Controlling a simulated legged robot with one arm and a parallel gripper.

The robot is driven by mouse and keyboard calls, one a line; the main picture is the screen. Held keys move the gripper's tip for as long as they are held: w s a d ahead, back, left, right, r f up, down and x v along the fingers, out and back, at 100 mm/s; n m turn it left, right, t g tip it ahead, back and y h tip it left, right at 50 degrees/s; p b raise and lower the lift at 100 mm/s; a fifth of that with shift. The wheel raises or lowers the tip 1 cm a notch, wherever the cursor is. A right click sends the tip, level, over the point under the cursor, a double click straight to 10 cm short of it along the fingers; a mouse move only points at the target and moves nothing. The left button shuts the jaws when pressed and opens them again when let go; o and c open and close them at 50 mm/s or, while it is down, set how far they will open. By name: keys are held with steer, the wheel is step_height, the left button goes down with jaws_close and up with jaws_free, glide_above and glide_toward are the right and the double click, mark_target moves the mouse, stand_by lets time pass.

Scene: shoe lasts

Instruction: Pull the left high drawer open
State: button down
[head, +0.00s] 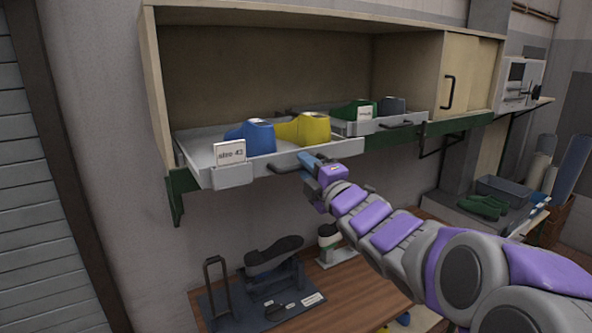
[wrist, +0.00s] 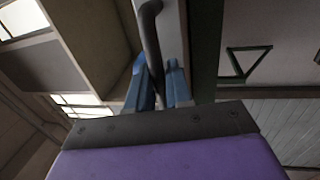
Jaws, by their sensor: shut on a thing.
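The left high drawer (head: 200,152) is a pale grey tray that sticks out from the left part of the wall cabinet. It holds a blue shoe last (head: 249,138) and a yellow shoe last (head: 304,129), with a "size 43" card (head: 230,153) at its front left. My gripper (head: 308,165) is at the drawer's front. Its blue fingers (wrist: 160,86) are shut on the dark drawer handle (wrist: 151,40), which runs between them in the wrist view. Part of the handle (head: 284,168) shows left of the gripper in the head view.
A second drawer (head: 400,122) with green and dark lasts sticks out to the right. A sliding door (head: 468,75) closes the cabinet's right end. Below is a wooden bench (head: 345,295) with a black shoe form (head: 273,254) on a stand. A green bracket (head: 174,198) supports the cabinet.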

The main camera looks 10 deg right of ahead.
steer(key=v, duration=0.5)
steer(key=shift+r, duration=0.1)
